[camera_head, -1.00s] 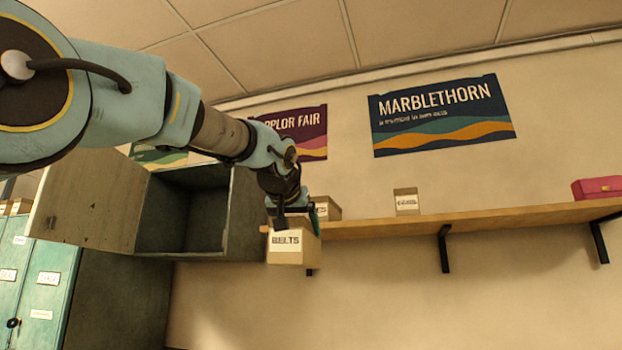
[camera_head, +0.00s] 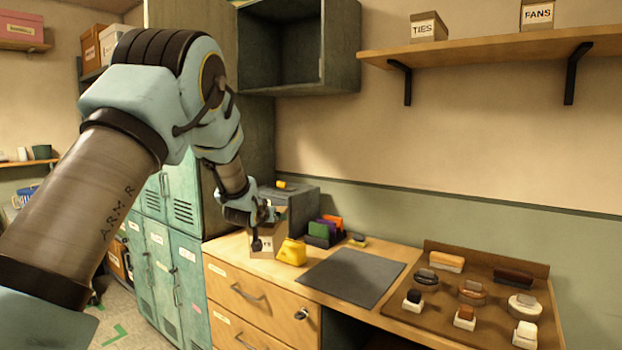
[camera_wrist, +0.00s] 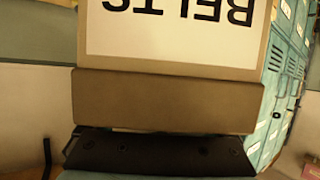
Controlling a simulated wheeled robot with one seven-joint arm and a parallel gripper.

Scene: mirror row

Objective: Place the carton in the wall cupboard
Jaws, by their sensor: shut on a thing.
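The carton (camera_wrist: 170,100) is a small tan box with a white BELTS label, upside down and close up in the wrist view. In the head view the carton (camera_head: 263,246) is partly hidden by my gripper (camera_head: 268,227), which is shut on it. It appears low over the back left of the desk; I cannot tell if it touches the desktop. The wall cupboard (camera_head: 341,48) is a dark green box at the upper middle, above and behind the carton. Its front is open and the visible inside looks empty.
A shelf (camera_head: 480,48) holds a TIES carton (camera_head: 428,27) and a FANS carton (camera_head: 537,14). The desk bears a yellow object (camera_head: 292,252), a grey mat (camera_head: 352,277) and a brown tray (camera_head: 440,312) of brushes. Teal lockers (camera_head: 160,265) stand at left.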

